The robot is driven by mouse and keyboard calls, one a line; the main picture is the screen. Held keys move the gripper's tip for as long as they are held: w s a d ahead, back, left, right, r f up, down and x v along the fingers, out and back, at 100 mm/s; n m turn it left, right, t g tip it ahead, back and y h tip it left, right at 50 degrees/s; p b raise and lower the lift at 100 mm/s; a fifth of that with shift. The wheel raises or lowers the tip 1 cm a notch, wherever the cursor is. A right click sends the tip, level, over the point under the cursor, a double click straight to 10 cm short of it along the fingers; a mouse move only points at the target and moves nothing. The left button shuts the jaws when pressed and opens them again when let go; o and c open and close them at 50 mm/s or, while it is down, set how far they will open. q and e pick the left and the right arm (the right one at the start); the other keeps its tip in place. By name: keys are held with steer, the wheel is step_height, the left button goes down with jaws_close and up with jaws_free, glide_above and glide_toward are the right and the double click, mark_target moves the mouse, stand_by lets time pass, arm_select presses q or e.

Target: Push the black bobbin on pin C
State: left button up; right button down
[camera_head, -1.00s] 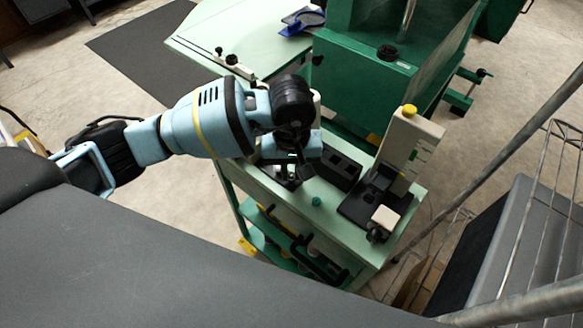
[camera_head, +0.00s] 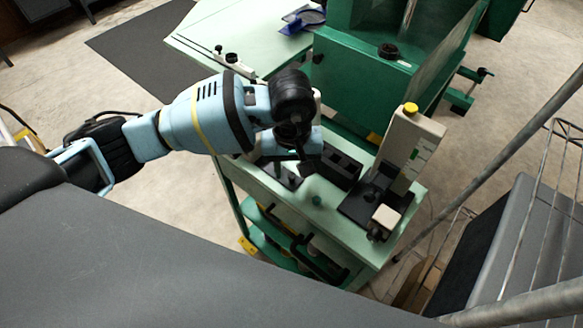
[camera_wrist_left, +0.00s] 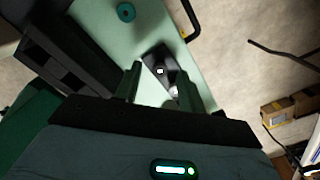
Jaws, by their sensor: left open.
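My left gripper (camera_head: 304,166) is over the green-topped cart (camera_head: 330,222), with its arm coming in from the left. In the left wrist view its two fingers (camera_wrist_left: 160,84) are apart with nothing visibly held. A dark plate (camera_wrist_left: 155,58) with small bright fittings shows below and between the fingers. Part of this plate (camera_head: 286,177) shows beneath the gripper in the head view. A small teal spool-like piece (camera_head: 317,200) stands on the cart top and also shows in the wrist view (camera_wrist_left: 126,12). I cannot clearly make out the black bobbin or tell which pin is C.
A black compartment box (camera_head: 341,168) stands right of the gripper. Beyond it is a cream upright device (camera_head: 409,150) with a yellow knob. A green machine (camera_head: 365,75) with a black round piece (camera_head: 388,50) rises behind. A pale strip with a black round piece (camera_head: 231,58) lies farther back left.

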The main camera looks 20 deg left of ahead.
arm_select(q)
step_height(320, 180, up, 6)
steer(key=shift+f, duration=0.25)
steer(key=shift+r, duration=0.7)
